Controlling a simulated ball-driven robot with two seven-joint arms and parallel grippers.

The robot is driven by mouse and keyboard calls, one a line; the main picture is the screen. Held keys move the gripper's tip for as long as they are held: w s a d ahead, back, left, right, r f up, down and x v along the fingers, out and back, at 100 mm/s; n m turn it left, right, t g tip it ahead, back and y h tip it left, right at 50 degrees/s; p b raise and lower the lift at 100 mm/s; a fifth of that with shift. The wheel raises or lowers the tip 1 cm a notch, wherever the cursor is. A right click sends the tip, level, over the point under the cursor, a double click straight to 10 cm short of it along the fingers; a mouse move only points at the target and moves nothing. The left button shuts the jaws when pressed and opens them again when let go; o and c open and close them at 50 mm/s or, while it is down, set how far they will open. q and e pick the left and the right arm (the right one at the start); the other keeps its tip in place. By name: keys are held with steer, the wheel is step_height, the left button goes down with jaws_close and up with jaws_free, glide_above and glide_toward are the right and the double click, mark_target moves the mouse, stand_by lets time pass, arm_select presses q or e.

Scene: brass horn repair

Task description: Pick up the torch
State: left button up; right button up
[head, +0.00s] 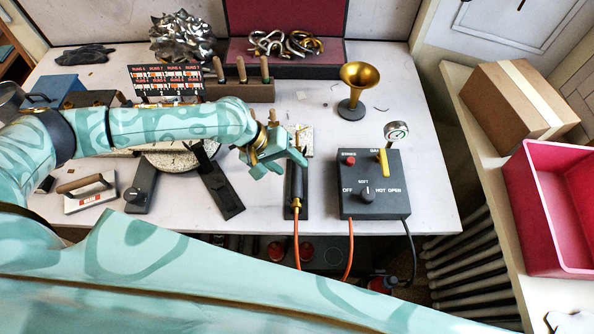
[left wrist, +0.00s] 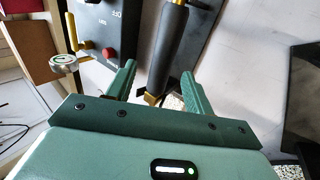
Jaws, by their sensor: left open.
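The torch (head: 296,185) is a black cylindrical handle with a brass fitting and an orange hose at its near end. It rests on a dark stand (head: 289,207) near the table's front edge. My left gripper (head: 280,161) is open at the far end of the torch and hides part of it. In the left wrist view, the torch (left wrist: 171,50) runs between the two spread green fingers (left wrist: 159,76), with its brass end near the palm. I cannot tell whether a finger touches it. My right gripper is not in view.
A grey control box (head: 372,195) with a knob, yellow lever and gauge (head: 396,132) stands just right of the torch. A brass horn bell (head: 358,85) stands behind it. A black-handled tool (head: 215,180) lies to the left.

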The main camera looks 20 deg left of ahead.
mark_target(294, 170)
arm_select(q)
steer(key=b+x, duration=0.1)
steer(key=x, duration=0.4)
steer(key=shift+a+f, duration=0.1)
steer(key=shift+f, duration=0.05)
steer(key=shift+s, duration=0.15)
steer(key=c, duration=1.1)
steer(key=shift+o, duration=0.2)
steer(key=shift+r, duration=0.2)
